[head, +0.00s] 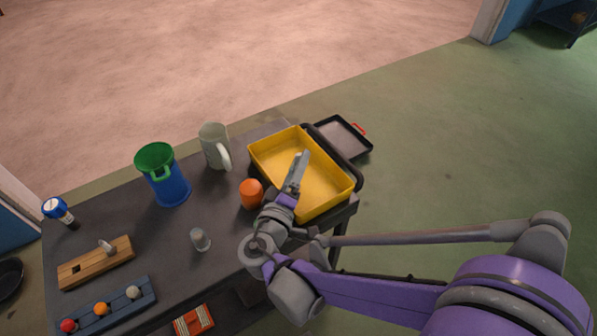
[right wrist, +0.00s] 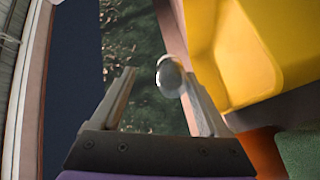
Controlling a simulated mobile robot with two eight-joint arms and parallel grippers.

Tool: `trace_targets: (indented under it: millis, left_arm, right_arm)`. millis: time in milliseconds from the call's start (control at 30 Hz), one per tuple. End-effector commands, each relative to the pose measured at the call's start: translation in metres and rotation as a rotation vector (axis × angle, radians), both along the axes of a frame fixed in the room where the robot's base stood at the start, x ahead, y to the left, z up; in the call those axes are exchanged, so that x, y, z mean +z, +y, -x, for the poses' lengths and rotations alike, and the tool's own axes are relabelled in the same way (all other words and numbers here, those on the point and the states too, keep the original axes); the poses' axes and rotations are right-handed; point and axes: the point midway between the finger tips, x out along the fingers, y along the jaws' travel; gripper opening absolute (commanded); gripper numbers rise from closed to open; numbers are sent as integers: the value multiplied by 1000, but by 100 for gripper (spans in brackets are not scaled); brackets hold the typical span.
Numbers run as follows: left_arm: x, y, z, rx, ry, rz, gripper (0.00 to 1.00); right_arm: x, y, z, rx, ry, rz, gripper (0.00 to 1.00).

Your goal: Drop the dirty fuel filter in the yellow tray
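The yellow tray (head: 326,201) sits at the right end of the dark workbench; its yellow wall also fills the upper right of the right wrist view (right wrist: 240,50). My right gripper (head: 300,165) is over the tray in the head view. Its fingers (right wrist: 150,80) stand apart in the right wrist view. A small silvery round thing (right wrist: 169,76) shows between them, close to the right-hand finger, with a gap to the other; I cannot tell whether it is the filter. A small grey cylinder (head: 200,239) stands on the bench. My left gripper is not in view.
An orange cylinder (head: 251,193) stands beside the tray. A pale jug (head: 214,146), a blue bin with a green rim (head: 168,185), a wooden block (head: 96,263) and a blue rack (head: 115,309) are on the bench. A dark red-handled tray (head: 343,138) lies beyond the yellow tray.

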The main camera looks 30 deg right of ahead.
Motion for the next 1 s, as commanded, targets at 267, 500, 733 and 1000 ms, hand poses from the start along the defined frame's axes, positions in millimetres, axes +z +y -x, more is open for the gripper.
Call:
trace_targets:
  millis: [267, 500, 733, 1000]
  left_arm:
    - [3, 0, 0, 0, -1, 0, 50]
    - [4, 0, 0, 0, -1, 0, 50]
    - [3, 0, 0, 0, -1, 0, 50]
    - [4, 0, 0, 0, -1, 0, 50]
  right_arm:
    - [0, 37, 35, 5, 0, -1, 78]
    - [0, 44, 44, -1, 0, 0, 78]
    - [0, 44, 44, -1, 1, 0, 78]
    - [0, 44, 44, -1, 0, 0, 78]
